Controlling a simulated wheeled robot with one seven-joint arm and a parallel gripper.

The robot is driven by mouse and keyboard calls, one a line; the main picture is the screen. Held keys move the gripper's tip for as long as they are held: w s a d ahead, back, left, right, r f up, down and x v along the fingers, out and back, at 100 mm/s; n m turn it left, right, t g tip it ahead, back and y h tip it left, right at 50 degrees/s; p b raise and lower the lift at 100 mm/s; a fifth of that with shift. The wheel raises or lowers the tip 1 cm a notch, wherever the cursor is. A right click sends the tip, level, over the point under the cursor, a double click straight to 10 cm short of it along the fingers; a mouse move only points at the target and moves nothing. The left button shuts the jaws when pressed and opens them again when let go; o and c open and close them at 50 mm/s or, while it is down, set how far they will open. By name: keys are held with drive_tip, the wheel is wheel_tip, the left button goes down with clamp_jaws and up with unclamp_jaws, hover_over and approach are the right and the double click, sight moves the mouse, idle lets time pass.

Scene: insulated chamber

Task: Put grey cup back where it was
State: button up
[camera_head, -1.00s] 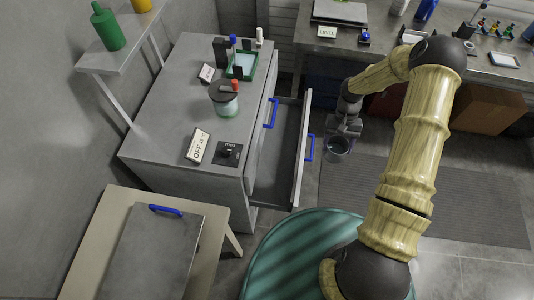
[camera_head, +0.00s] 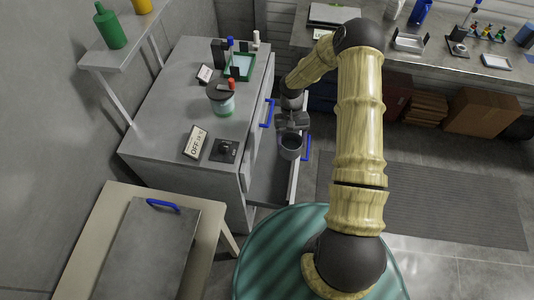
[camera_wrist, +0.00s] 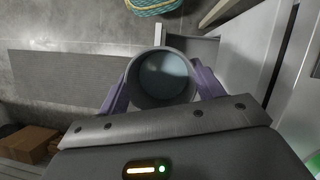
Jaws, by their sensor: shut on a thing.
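The grey cup (camera_head: 291,147) is held in my gripper (camera_head: 292,128), over the open drawer (camera_head: 270,182) of the grey cabinet in the head view. In the wrist view the cup (camera_wrist: 162,78) stands between the two fingers of my gripper (camera_wrist: 160,90), which are shut on it. Its round mouth faces the camera and its inside looks bluish grey. The drawer edge (camera_wrist: 192,42) shows just beyond the cup. The drawer floor visible in the head view looks bare; part of the drawer is hidden by my arm and the cup.
The grey cabinet (camera_head: 165,140) carries a lidded jar (camera_head: 221,100), a green tray (camera_head: 240,67) and an OFF sign (camera_head: 195,142). Blue handles (camera_head: 267,113) stick out from its front. A low table (camera_head: 100,230) stands at the front left. A workbench (camera_head: 440,62) runs along the back right.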

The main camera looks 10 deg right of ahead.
drive_tip(key=shift+a, duration=0.4)
